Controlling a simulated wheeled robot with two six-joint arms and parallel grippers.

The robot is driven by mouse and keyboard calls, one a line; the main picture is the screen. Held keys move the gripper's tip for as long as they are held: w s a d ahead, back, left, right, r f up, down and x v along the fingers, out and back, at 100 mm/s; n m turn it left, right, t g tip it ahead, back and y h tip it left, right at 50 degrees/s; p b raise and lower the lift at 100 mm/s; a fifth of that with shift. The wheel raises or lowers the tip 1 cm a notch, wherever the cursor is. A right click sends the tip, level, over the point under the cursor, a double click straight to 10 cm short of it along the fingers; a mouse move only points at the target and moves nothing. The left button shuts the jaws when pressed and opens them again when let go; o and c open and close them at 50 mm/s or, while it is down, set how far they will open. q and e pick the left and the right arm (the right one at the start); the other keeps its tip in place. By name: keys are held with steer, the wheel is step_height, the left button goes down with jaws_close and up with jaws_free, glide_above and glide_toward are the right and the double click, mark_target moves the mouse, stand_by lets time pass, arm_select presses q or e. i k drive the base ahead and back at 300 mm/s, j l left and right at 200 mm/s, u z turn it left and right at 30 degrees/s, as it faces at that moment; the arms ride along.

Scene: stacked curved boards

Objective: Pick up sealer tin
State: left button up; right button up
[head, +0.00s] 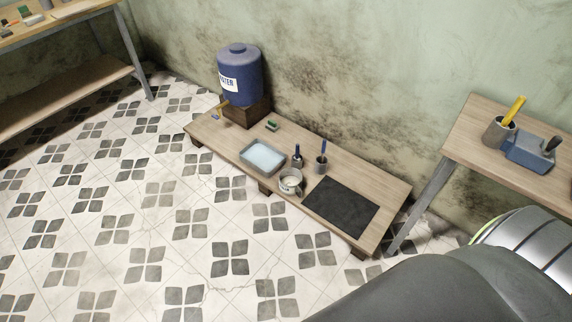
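No thing here carries a readable sealer label. A small light metal tin or mug (290,184) with pale contents stands upright at the front edge of the low wooden platform (225,141); it may be the sealer tin. Just behind it, a darker pot (320,166) holds something with a blue handle. A grey tin (497,134) with a yellow handle sticking out stands on the right-hand table. Neither of my grippers is in view.
On the platform are a blue water barrel (239,75), a tray of pale liquid (263,157), a small blue-handled item (297,158), a green-topped block (272,125) and a black mat (340,206). A blue container (530,152) is on the right-hand table (480,112). The tiled floor is clear.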

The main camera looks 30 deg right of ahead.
mark_target(291, 179)
steer(key=i+z, duration=0.1)
steer(key=i, duration=0.35)
steer(key=i+j, duration=0.2)
steer(key=i, duration=0.25)
steer(key=i+j+z, duration=0.15)
steer(key=i, duration=0.3)
steer(key=i+j, duration=0.1)
steer(key=i, duration=0.35)
steer(key=i+j+z, duration=0.1)
steer(key=i+z, duration=0.15)
steer(key=z, duration=0.25)
steer(key=i+j+z, duration=0.2)
steer(key=z, duration=0.3)
steer(key=i+j+z, duration=0.15)
steer(key=j+z, duration=0.15)
steer(key=z, duration=0.2)
steer(key=i+j+z, duration=0.15)
steer(key=j+z, duration=0.15)
steer(key=z, duration=0.2)
